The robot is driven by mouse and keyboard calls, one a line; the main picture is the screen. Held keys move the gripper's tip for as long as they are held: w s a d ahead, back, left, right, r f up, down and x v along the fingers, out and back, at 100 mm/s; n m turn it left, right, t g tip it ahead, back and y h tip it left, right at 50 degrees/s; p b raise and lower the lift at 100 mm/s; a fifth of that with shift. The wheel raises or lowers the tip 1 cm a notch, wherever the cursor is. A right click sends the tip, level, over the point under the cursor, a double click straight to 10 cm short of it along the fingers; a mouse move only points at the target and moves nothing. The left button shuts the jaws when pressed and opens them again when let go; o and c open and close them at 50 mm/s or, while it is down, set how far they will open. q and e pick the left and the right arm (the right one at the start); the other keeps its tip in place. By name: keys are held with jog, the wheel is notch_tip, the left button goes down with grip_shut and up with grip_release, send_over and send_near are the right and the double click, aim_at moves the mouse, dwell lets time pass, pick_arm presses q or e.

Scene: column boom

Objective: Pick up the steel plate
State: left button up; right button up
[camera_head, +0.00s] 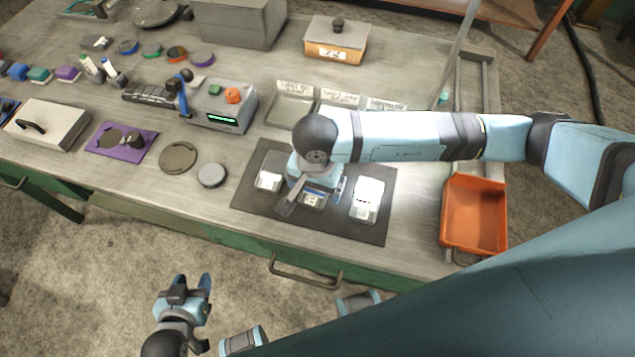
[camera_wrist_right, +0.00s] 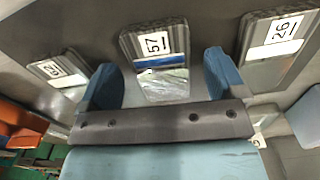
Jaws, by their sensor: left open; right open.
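Several small metal plates with white number labels lie on a dark mat (camera_head: 258,208). The left plate (camera_head: 268,181), middle plate (camera_head: 313,199) and right plate (camera_head: 365,198) show in the head view. I cannot tell from looks alone which one is the steel plate. My right gripper (camera_head: 312,194) is over the middle plate, partly hiding it. In the right wrist view its open fingers (camera_wrist_right: 163,78) are either side of the plate labelled 57 (camera_wrist_right: 160,84), with nothing held. My left gripper (camera_head: 190,286) is open and empty, off the table's front edge.
An orange bin (camera_head: 474,214) stands at the table's right end. A grey device with a green display (camera_head: 218,108), a round grey disc (camera_head: 212,175) and a purple mat (camera_head: 103,151) lie to the left. A lidded box (camera_head: 336,42) stands behind.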

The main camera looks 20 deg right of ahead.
jog(key=shift+f, duration=0.3)
jog(key=shift+r, duration=0.1)
jog(key=c, duration=1.4)
jog(key=shift+c, duration=0.2)
notch_tip(320, 180, up, 20)
jog(key=b, duration=0.1)
